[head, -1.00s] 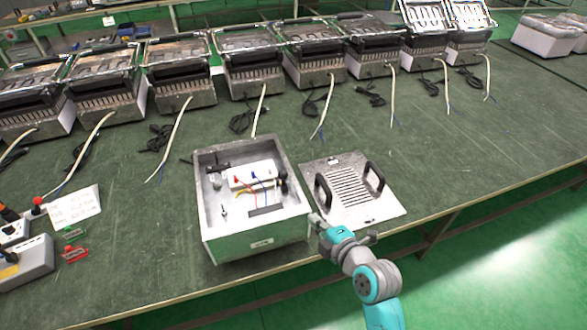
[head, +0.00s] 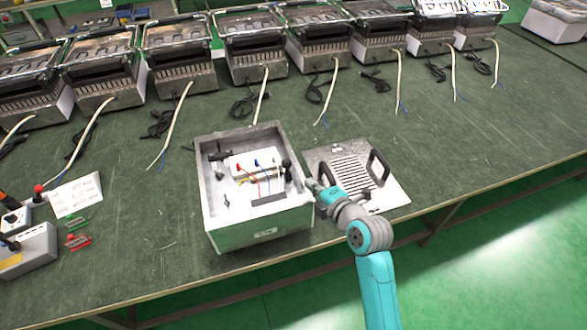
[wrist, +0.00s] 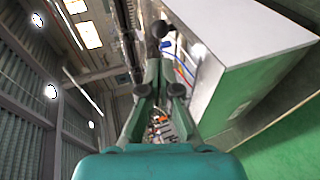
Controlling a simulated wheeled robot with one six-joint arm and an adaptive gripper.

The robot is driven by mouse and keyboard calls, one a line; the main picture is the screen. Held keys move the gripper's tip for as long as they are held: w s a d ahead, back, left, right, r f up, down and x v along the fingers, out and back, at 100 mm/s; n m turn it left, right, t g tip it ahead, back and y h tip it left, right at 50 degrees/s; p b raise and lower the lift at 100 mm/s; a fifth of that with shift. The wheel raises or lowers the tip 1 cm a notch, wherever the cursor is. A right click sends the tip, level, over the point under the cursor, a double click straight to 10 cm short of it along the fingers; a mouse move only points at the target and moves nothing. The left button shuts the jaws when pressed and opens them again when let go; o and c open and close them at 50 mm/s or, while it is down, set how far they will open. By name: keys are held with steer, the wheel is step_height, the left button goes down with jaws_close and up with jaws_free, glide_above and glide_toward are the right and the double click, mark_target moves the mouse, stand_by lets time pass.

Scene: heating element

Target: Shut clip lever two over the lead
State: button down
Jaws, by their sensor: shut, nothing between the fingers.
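An open metal box (head: 222,235) stands near the table's front edge, and its wall also fills the right of the wrist view (wrist: 255,50). Inside is a white terminal block (head: 247,175) with a red lever (head: 238,167) and a blue lever (head: 257,163). Thin coloured wires (head: 262,182) run from its front. Which lever is number two, and whether either is raised, is too small to tell. My gripper (head: 310,184) is shut and empty beside the box's right wall, outside the block. Its fingers also show in the wrist view (wrist: 164,80).
A black knob (head: 287,165) stands at the right end of the block, near my gripper. A slotted metal cover (head: 350,165) with two black handles lies right of the box, partly behind my arm. Heater units (head: 255,62) with leads line the back. A red clip (head: 77,241) lies left.

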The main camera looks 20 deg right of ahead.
mark_target(289, 165)
steer(key=x, duration=1)
steer(key=shift+w+f, duration=0.15)
steer(key=shift+w, duration=0.25)
steer(key=shift+w, duration=0.2)
